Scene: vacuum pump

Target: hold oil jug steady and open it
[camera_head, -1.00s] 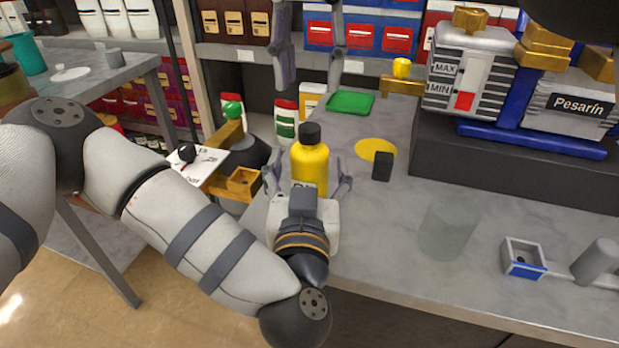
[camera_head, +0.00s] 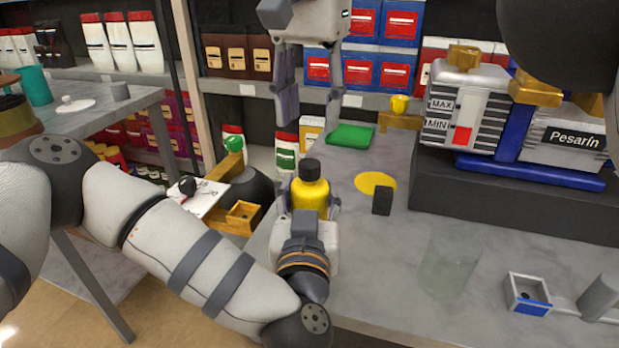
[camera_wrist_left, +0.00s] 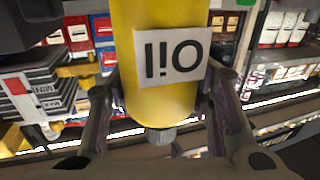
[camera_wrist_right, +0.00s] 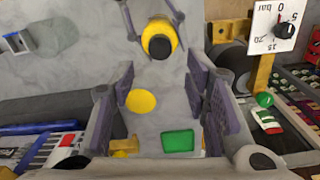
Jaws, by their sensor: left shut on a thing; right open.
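The oil jug (camera_head: 310,196) is yellow with a black cap (camera_head: 311,170) and stands upright at the near left part of the grey worktable. My left gripper (camera_head: 309,203) is shut around its body from the near side. In the left wrist view the jug (camera_wrist_left: 160,100) shows its white "OIL" label between the two fingers. The cap is on the jug. My right gripper (camera_head: 310,108) is open and empty, pointing down, above and beyond the cap in the head view. In the right wrist view the jug with its cap (camera_wrist_right: 159,46) lies beyond the open fingers.
A black block (camera_head: 382,201) and a yellow disc (camera_head: 376,183) lie right of the jug. A green tray (camera_head: 351,135) is behind. The vacuum pump (camera_head: 467,105) stands on a dark plinth at right.

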